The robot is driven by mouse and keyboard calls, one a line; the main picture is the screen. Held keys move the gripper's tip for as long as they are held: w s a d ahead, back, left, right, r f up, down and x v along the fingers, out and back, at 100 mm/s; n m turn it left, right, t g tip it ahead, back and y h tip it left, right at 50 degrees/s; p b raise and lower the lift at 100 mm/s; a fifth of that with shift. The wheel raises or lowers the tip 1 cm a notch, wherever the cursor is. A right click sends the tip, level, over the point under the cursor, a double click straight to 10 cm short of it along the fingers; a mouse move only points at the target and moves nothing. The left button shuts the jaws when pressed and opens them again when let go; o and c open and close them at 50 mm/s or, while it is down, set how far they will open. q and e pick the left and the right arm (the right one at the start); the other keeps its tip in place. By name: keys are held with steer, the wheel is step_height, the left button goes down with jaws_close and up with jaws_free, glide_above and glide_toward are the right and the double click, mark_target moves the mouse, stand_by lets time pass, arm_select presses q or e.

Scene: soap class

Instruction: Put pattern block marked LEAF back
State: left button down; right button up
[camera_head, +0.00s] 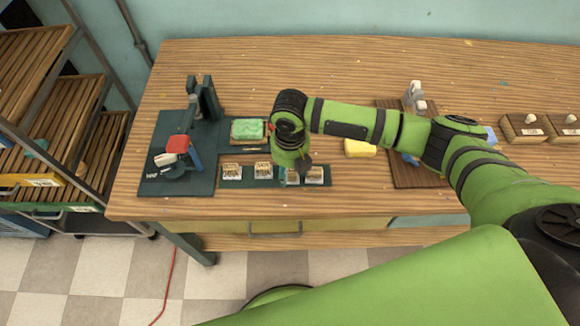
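Several small pale pattern blocks stand in a row on a dark green rack strip (275,183) at the table's front. Two are at the left, one block (232,171) and another block (263,170). A third block (293,178) and a fourth block (314,175) are at the right, close below my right gripper (303,168). Their markings are too small to read, so I cannot tell which is LEAF. My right gripper points down over the right end of the strip; its fingers are mostly hidden by the wrist, and I cannot tell if it grips a block. My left gripper is not in view.
A dark green press (205,115) with a red-topped part (178,144) stands at left. A green soap (247,129) lies in a tray behind the strip. A yellow bar (360,148) and a brown board (420,174) are under my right arm. Wooden boxes (525,127) stand at far right.

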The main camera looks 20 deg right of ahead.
steer(key=shift+r, duration=0.1)
step_height(320, 180, up, 12)
steer(key=b, duration=0.2)
stand_by(0.4)
stand_by(0.4)
